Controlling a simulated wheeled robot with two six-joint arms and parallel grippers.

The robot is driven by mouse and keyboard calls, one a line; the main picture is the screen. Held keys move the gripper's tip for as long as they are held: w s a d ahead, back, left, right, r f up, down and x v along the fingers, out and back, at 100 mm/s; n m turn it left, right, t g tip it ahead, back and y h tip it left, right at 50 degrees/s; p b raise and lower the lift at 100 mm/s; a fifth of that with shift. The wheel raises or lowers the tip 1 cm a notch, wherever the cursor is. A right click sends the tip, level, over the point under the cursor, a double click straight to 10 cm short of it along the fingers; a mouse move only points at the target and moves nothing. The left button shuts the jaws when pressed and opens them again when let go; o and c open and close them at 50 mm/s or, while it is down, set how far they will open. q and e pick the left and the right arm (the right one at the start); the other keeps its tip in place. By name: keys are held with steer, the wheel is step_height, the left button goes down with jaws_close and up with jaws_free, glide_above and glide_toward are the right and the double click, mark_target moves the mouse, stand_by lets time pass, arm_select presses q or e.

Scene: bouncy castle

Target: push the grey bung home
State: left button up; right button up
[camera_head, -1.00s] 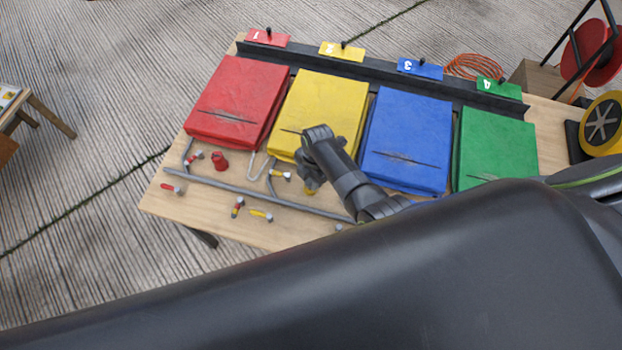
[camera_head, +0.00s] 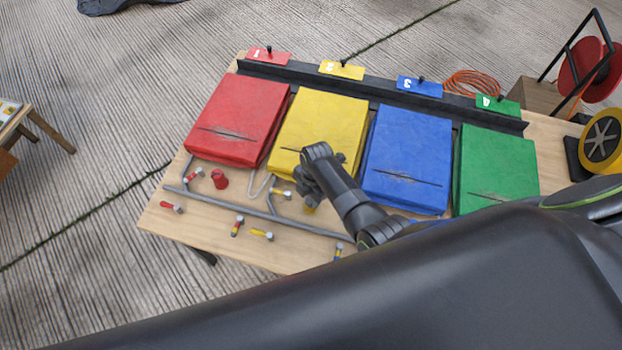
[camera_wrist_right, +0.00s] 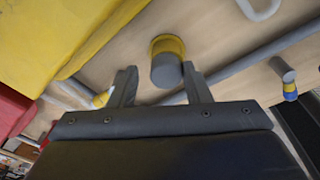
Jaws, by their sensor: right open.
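A grey cylindrical bung (camera_wrist_right: 166,70) with a yellow collar (camera_wrist_right: 168,44) around its far end shows in the right wrist view. My right gripper (camera_wrist_right: 160,82) is open, with one finger on each side of the bung's near end; I cannot tell whether either touches it. How deep the bung sits in the collar is not clear. In the head view my right gripper (camera_head: 308,194) is over the table just in front of the yellow pad, and a bit of yellow (camera_head: 310,207) shows beneath it; the bung's grey part is hidden there. My left gripper is not in view.
Red (camera_head: 238,118), yellow (camera_head: 322,120), blue (camera_head: 407,160) and green (camera_head: 497,165) pads lie on the wooden table (camera_head: 160,218). A grey pipe (camera_head: 235,207) runs along its front, with several small coloured, grey-ended fittings around. A red piece (camera_head: 220,179) stands near the red pad.

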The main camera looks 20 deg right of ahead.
step_height(320, 180, up, 17)
steer(key=d+p, duration=0.1)
steer(key=d, duration=0.1)
steer(key=shift+w+r, duration=0.15)
steer(key=shift+w, duration=0.05)
steer(key=shift+r, duration=0.1)
stand_by(0.4)
